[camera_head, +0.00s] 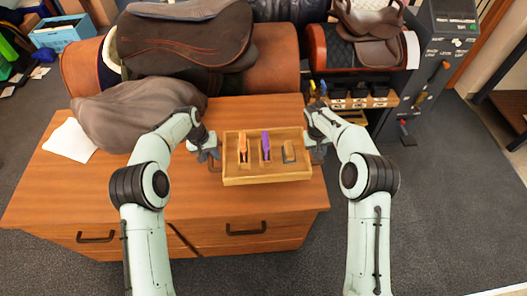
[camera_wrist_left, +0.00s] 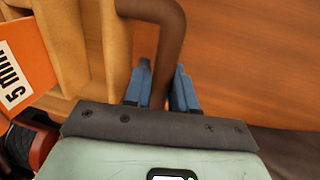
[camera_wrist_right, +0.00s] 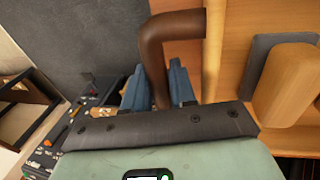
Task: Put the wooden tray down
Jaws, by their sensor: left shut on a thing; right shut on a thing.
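The wooden tray (camera_head: 267,179) is at the right part of the cabinet top in the head view, between my two grippers. It holds an orange tool (camera_head: 243,148), a purple tool (camera_head: 266,146) and a dark block with a wooden part (camera_head: 289,152). My left gripper (camera_head: 210,153) is shut on the tray's left brown handle, which shows between the blue fingers in the left wrist view (camera_wrist_left: 165,85). My right gripper (camera_head: 319,147) is shut on the right handle, seen in the right wrist view (camera_wrist_right: 158,85). I cannot tell whether the tray's underside touches the wood.
A grey covered saddle (camera_head: 135,115) and a white paper (camera_head: 70,140) lie there. A dark saddle (camera_head: 185,45) on a brown stand is behind. Grey floor lies to the right.

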